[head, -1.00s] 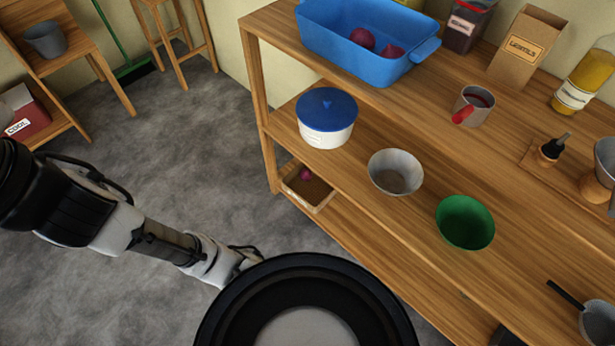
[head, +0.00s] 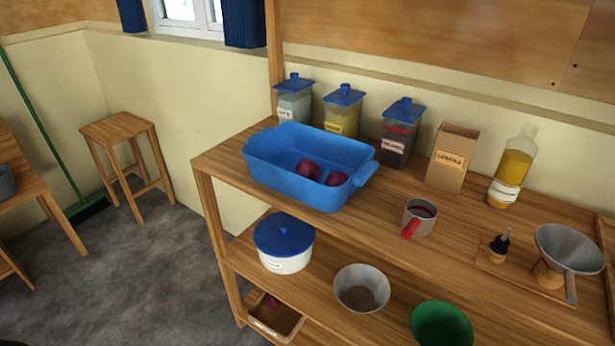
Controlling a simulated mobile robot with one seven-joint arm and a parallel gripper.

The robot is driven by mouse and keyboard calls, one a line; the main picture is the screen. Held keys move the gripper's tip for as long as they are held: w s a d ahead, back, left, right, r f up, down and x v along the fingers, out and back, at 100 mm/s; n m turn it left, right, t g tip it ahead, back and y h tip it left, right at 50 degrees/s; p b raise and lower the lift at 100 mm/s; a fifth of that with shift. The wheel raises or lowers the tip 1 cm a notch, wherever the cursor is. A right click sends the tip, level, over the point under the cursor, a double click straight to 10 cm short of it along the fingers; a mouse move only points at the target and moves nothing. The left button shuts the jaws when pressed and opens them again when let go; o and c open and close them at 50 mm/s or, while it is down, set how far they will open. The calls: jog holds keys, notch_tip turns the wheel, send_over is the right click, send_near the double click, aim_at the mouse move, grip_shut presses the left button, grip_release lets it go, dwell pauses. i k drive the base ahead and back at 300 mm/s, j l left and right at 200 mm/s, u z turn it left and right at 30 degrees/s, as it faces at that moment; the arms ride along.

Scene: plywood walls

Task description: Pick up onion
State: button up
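Two dark red-purple onions sit inside a blue dish with side handles (head: 270,168) on the shelf's top board. The left onion (head: 307,169) and the right onion (head: 338,178) lie close together towards the dish's right side. A small purple-red thing (head: 271,303), perhaps another onion, lies in a wooden box (head: 285,325) on a lower board. My gripper is not in view.
Three blue-lidded jars (head: 342,112), a lentils carton (head: 453,155) and an oil bottle (head: 512,168) stand behind the dish. A metal cup with a red handle (head: 420,217) stands to its right. A white pot (head: 284,245) and bowls stand below.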

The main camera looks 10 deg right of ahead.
aim_at(272, 302)
jog(key=l+u, duration=0.2)
jog(key=u, duration=0.25)
jog(key=l+u, duration=0.25)
jog(key=u, duration=0.2)
jog(key=l+u, duration=0.2)
jog(key=u, duration=0.25)
jog(key=k+j, duration=0.05)
